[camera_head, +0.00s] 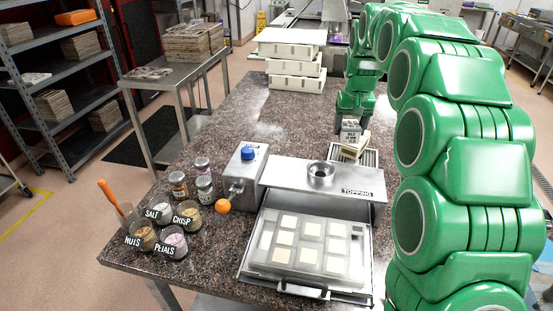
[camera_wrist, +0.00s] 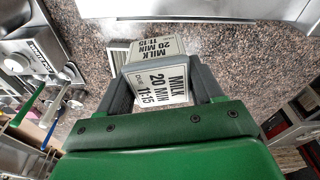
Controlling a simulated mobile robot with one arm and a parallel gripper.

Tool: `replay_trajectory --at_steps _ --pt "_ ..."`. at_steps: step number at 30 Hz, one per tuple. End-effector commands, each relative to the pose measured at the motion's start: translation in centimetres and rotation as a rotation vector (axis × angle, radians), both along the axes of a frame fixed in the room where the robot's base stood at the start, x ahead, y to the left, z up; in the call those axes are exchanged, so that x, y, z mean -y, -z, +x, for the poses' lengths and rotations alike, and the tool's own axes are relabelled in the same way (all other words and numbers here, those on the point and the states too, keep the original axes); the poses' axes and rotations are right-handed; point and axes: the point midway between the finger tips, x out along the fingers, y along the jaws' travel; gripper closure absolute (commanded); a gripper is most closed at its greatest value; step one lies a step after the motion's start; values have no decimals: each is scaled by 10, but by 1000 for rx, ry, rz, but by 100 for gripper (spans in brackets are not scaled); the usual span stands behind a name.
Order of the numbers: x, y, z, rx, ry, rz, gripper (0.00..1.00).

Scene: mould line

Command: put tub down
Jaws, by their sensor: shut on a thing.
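The tub (camera_wrist: 160,84) is a small pale box with dark edges, printed MILK 20 MIN 11:15 on two faces in the wrist view. My gripper (camera_wrist: 160,92) is shut on it, one dark finger on each side. In the head view my gripper (camera_head: 353,108) is at the far right part of the stone counter, with the tub (camera_head: 350,127) below it. A slatted rack (camera_head: 369,158) lies just by the tub, with a pale piece on it. I cannot tell whether the tub's underside touches anything.
The steel TOPPING machine (camera_head: 285,170) stands nearer, with a tray of pale squares (camera_head: 310,245) in front. Jars and cups (camera_head: 172,243) stand at the left. Stacked white trays (camera_head: 292,60) stand at the back. The speckled counter (camera_head: 225,120) is bare in the middle.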

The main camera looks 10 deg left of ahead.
Motion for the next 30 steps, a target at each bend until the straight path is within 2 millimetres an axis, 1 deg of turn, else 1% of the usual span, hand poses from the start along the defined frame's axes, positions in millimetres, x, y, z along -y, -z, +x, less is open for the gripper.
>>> replay_trajectory --at_steps 1,12,22,30 --pt "-9 1 8 4 -8 1 73" --pt "-64 15 50 4 -56 -1 73" --pt "-118 32 77 5 -103 0 73" --pt "-165 50 91 2 -144 0 73"
